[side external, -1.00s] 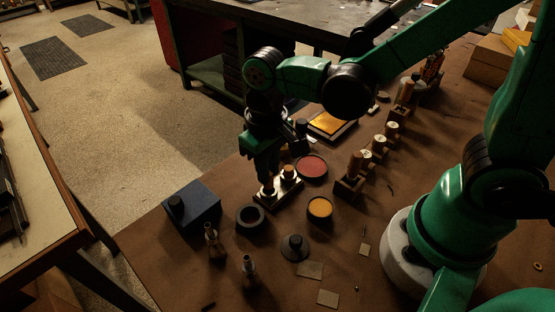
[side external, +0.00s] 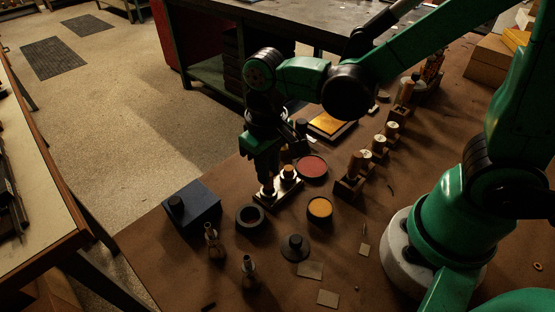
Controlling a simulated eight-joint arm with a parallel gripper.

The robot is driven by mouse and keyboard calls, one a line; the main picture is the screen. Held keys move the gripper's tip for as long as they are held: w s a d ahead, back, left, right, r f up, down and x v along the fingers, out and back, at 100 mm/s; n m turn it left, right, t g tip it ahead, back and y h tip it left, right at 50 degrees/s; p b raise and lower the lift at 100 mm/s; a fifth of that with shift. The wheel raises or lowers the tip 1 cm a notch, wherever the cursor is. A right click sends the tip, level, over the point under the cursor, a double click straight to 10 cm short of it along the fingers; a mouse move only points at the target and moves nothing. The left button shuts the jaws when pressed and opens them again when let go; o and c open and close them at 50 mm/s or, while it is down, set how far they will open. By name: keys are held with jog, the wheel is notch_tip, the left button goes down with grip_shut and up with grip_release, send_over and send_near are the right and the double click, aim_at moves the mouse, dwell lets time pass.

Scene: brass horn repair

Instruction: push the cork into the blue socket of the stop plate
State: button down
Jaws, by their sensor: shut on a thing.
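The metal stop plate (side external: 281,195) lies on the brown bench, left of the red dish. My gripper (side external: 268,184) points straight down over the plate's near left end. It is shut on a small cork, mostly hidden between the fingertips, low at the plate. I cannot tell whether the cork is inside a socket or only touching it. A tan cork-like piece (side external: 289,169) stands at the plate's other end. The blue colour of the socket cannot be made out in this dim view.
A red dish (side external: 312,167), a yellow dish (side external: 320,208) and a dark ring (side external: 250,217) lie close around the plate. A dark blue block (side external: 197,205) stands left. Two metal mouthpiece-like pieces (side external: 214,241) stand in front.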

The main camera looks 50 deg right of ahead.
jog(key=shift+f, duration=1.4)
jog(key=shift+c, duration=2)
grip_release()
jog(key=shift+r, duration=0.1)
jog(key=shift+r, duration=3.4)
jog(key=d+r+t, duration=0.3)
jog(key=d+t, duration=0.4)
jog(key=d, duration=0.1)
jog(key=shift+s+r, duration=0.15)
jog(key=shift+r, duration=0.2)
